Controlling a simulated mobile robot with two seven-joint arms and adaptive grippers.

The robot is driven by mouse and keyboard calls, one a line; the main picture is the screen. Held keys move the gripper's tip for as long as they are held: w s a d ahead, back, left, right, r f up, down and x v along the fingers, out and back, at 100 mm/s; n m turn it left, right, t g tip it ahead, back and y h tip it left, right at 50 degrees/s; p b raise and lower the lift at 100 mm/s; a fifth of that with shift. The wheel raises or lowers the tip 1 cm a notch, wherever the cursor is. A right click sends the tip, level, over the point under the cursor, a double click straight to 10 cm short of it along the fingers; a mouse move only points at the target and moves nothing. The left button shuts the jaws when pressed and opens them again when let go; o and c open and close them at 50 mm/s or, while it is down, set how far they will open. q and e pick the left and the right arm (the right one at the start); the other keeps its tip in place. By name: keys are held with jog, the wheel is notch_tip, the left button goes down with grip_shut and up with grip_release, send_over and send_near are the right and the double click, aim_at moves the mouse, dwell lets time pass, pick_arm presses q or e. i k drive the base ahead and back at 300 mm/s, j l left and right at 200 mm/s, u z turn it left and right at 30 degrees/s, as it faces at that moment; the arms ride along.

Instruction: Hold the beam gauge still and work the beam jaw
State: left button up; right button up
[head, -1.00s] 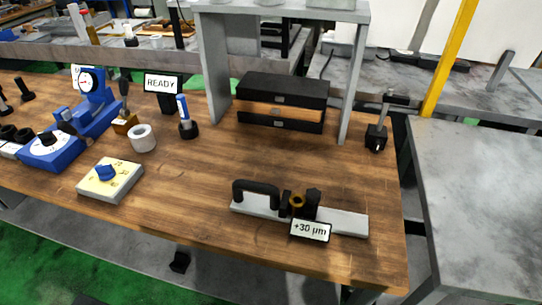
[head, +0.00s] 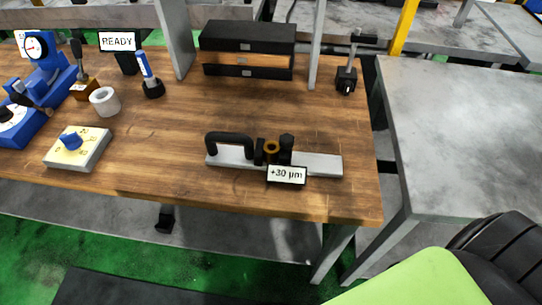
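The beam gauge (head: 322,164) lies on the wooden bench near its front right edge. It is a flat light-grey bar with a black arched handle (head: 229,139) at its left end. Black jaw blocks (head: 286,145) with a brass ring (head: 271,148) between them stand near its middle. A small display (head: 287,174) on its front reads "+30 µm". Neither gripper shows in the head view. Part of my own body, lime green and black, shows at the bottom right, well apart from the gauge.
A READY sign (head: 117,41) and black boxes (head: 247,48) are behind. A grey table (head: 460,130) is right. Bench around the gauge is clear.

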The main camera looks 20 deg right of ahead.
aim_at(286, 141)
jog(key=j+z, duration=0.2)
jog(key=z, duration=0.15)
jog(key=j+z, duration=0.2)
jog(key=z, duration=0.15)
jog(key=j+z, duration=0.3)
jog(key=k+l, duration=0.05)
jog(key=l, duration=0.05)
